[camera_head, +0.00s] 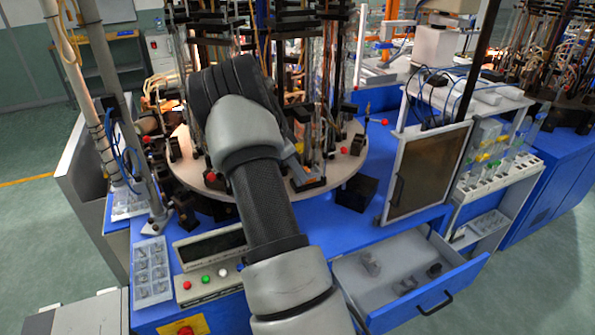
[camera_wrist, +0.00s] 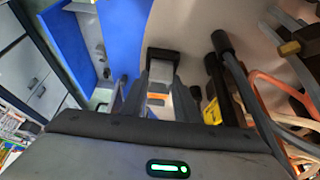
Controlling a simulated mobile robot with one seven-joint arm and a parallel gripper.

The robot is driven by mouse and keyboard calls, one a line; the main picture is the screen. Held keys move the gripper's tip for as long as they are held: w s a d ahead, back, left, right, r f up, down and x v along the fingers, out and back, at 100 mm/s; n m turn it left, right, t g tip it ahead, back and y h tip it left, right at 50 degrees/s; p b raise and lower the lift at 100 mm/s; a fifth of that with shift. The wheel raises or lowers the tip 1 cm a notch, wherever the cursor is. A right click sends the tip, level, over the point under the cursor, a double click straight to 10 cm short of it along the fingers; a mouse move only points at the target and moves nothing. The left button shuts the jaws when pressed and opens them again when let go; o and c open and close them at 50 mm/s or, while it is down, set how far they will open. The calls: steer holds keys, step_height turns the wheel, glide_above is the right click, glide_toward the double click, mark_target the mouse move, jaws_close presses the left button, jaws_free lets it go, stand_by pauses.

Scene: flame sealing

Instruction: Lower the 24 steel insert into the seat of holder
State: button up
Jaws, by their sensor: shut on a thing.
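In the wrist view my gripper (camera_wrist: 159,88) reaches out over the round table, its grey fingers close together on a small thing between them. I take this to be the steel insert, but it is mostly hidden and its number cannot be read. A black block-like part (camera_wrist: 163,55) lies just beyond the fingertips; it may be the holder, and I cannot tell whether the insert touches its seat. In the head view my arm covers most of the gripper, and the insert cannot be made out there.
The round table (camera_head: 187,176) carries several black holders and burner parts with hoses. Black rods (camera_wrist: 222,45) and orange tubes (camera_wrist: 270,85) stand close right of the fingers. An open drawer (camera_head: 385,262) with grey parts is at lower right. A control panel (camera_head: 205,283) is at lower left.

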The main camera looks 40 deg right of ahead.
steer(key=shift+f+b, duration=0.35)
steer(key=shift+b, duration=0.1)
steer(key=o, duration=1.3)
steer(key=shift+c, duration=0.2)
steer(key=shift+r+p, duration=0.95)
steer(key=shift+r, duration=1.3)
steer(key=shift+r, duration=0.1)
steer(key=v, duration=1.7)
steer(key=shift+r, duration=0.2)
